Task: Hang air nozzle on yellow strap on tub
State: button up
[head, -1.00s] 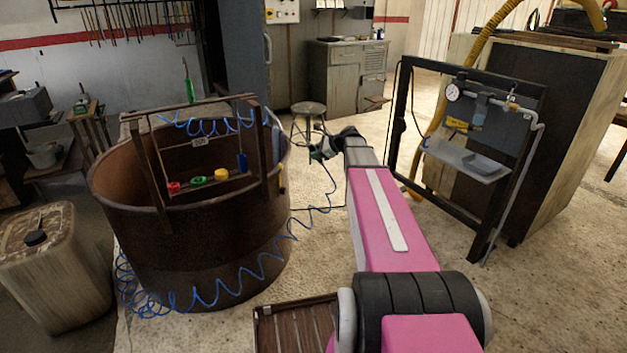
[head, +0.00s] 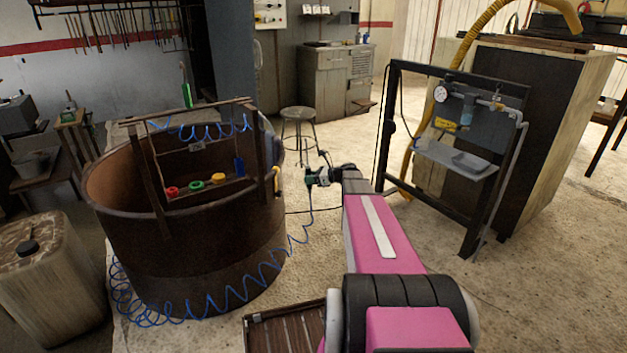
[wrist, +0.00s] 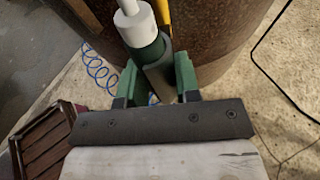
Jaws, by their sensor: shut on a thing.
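The air nozzle (wrist: 143,38) has a white tip and a green and grey body. My gripper (wrist: 153,88) is shut on it with green fingers on both sides. In the head view my gripper (head: 318,177) is just right of the tub, with a gap between them. A blue coiled hose (head: 215,306) runs from there down to the floor in front of the tub. The rusty round tub (head: 190,245) has the yellow strap (head: 277,180) on its right outer side near the rim. In the wrist view the strap (wrist: 164,13) shows behind the nozzle, partly hidden.
A frame with red, green and yellow items rises over the tub (wrist: 215,35). A stool (head: 298,122) stands behind my gripper. A black panel stand (head: 383,135) with a gauge is to the right. A slatted wooden crate (head: 290,325) is on the floor in front. A dirty canister (head: 50,275) stands left.

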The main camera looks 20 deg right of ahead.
jog(key=w+a, duration=0.3)
jog(key=a, duration=0.2)
jog(key=shift+w+a, duration=0.3)
jog(key=shift+w+a, duration=0.15)
jog(key=shift+a, duration=0.1)
jog(key=shift+w+a+r, duration=0.1)
jog(key=shift+w+a, duration=0.05)
jog(key=shift+a, duration=0.1)
dwell(0.4)
jog(key=shift+w+a, duration=0.2)
jog(key=shift+a, duration=0.05)
jog(key=shift+w+a, duration=0.4)
jog(key=shift+a, duration=0.25)
jog(key=shift+w+a, duration=0.35)
jog(key=shift+a, duration=0.3)
jog(key=shift+w+a, duration=0.15)
jog(key=shift+f, duration=0.25)
jog(key=shift+f, duration=1.05)
jog(key=shift+f, duration=0.2)
